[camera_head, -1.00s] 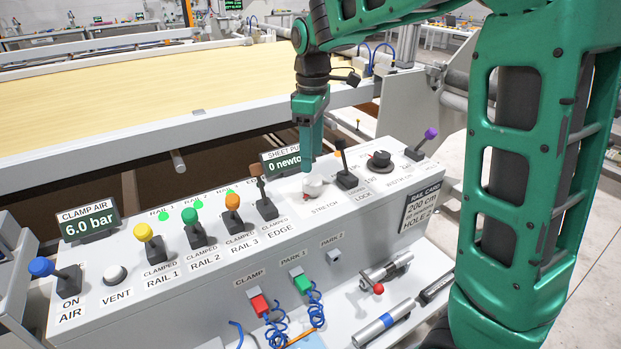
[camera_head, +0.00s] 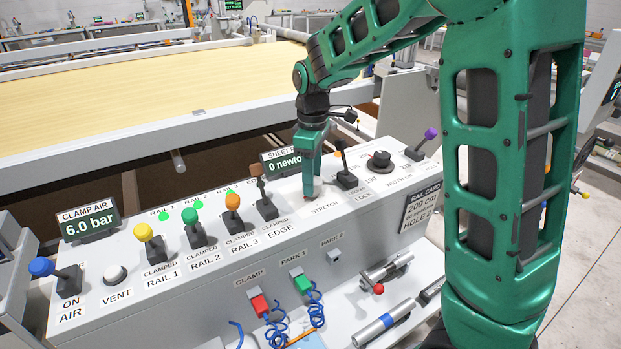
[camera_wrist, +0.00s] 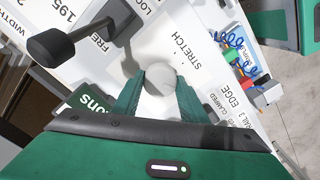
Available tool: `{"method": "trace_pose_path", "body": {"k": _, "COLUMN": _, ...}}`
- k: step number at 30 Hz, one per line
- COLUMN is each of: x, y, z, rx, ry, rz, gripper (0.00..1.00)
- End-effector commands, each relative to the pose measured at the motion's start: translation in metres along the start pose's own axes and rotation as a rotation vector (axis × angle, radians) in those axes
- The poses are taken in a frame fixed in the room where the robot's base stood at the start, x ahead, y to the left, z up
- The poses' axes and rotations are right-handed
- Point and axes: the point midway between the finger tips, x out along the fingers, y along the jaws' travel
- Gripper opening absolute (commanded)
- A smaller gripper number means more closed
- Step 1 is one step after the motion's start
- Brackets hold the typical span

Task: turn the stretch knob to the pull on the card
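The stretch knob (camera_wrist: 158,80) is a small round white knob beside the STRETCH label on the grey console. My gripper (camera_wrist: 161,82) is pointed down over it, with one green finger on each side. The gap is about as wide as the knob, and I cannot tell whether the fingers touch it. In the head view my gripper (camera_head: 311,194) hides most of the knob. The sheet pull display (camera_head: 284,162) is partly covered and reads 0 newtons. The rail card (camera_head: 420,211) on the console front reads 200 cm and HOLE 2; I cannot make out a pull figure.
The black lock lever (camera_head: 344,170) stands just right of my gripper, with the black width dial (camera_head: 379,160) beyond. The brown edge lever (camera_head: 264,198) stands to the left. Coloured rail levers line the console further left. A shelf below holds tools (camera_head: 385,322) and blue coiled hoses.

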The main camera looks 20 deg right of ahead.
Motion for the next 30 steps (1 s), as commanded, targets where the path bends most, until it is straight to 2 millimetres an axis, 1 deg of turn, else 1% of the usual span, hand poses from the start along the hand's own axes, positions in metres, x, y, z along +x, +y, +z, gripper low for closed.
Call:
{"method": "trace_pose_path", "body": {"k": 1, "x": -0.0003, "y": 0.0009, "z": 0.0001, "rx": 0.002, "ry": 0.001, "rz": 0.002, "gripper": 0.2}}
{"method": "trace_pose_path", "body": {"k": 2, "x": -0.0003, "y": 0.0009, "z": 0.0, "rx": 0.002, "ry": 0.001, "rz": 0.002, "gripper": 0.17}}
{"method": "trace_pose_path", "body": {"k": 8, "x": -0.0006, "y": 0.0014, "z": 0.0001, "rx": 0.009, "ry": 0.001, "rz": 0.003, "gripper": 0.17}}
{"method": "trace_pose_path", "body": {"k": 14, "x": -0.0008, "y": 0.0024, "z": 0.0007, "rx": 0.067, "ry": 0.002, "rz": 0.004, "gripper": 0.17}}
{"method": "trace_pose_path", "body": {"k": 20, "x": -0.001, "y": 0.0026, "z": 0.0006, "rx": 0.196, "ry": 0.003, "rz": 0.004, "gripper": 0.17}}
{"method": "trace_pose_path", "body": {"k": 30, "x": -0.0012, "y": 0.0029, "z": 0.0005, "rx": 0.485, "ry": 0.004, "rz": 0.004, "gripper": 0.17}}
